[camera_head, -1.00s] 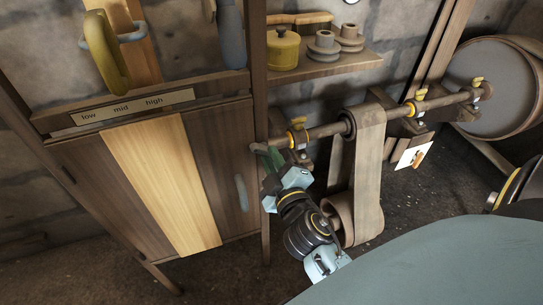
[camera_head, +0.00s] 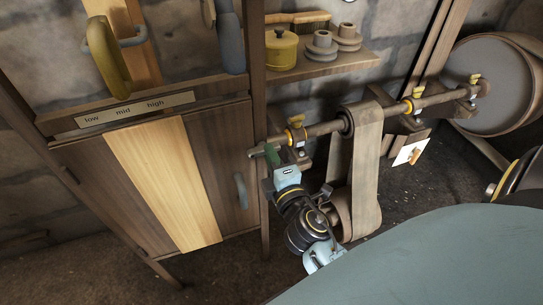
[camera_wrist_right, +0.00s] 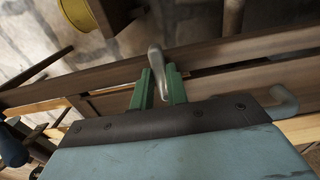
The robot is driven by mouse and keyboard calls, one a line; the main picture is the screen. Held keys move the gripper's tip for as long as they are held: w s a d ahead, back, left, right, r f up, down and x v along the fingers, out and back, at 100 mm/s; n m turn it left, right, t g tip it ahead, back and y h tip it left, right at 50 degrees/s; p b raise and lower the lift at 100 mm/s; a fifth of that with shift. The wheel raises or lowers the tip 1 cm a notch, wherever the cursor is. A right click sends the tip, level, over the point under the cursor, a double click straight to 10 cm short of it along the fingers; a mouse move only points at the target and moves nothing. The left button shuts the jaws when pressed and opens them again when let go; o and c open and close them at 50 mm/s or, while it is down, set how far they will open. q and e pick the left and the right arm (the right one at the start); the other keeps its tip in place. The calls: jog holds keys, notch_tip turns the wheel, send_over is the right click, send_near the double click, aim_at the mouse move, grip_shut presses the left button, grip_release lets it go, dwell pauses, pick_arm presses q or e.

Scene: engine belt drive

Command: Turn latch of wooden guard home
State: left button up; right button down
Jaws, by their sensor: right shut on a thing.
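The wooden guard (camera_head: 163,185) is a panelled front with a pale middle board and darker side boards, at the left of the head view. A blue-grey curved handle (camera_head: 241,191) is on its right board, and it also shows at the right of the wrist view (camera_wrist_right: 283,103). My right gripper (camera_head: 267,156) is at the upper right edge of the guard. In the wrist view its green fingers (camera_wrist_right: 158,84) are shut on a grey metal latch lever (camera_wrist_right: 155,60), whose rounded end sticks out beyond them. In the head view the fingers mostly hide the latch. My left gripper is not in view.
A shaft (camera_head: 325,129) carrying a wide brown belt (camera_head: 367,165) runs close right of my right gripper. A shelf (camera_head: 300,70) with a yellow pot (camera_head: 281,50) and grey pulleys is above. A low-mid-high label (camera_head: 135,108) sits above the guard.

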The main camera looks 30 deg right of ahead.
jog(key=shift+r, duration=0.1)
dwell(0.3)
jog(key=c, duration=1.4)
grip_release()
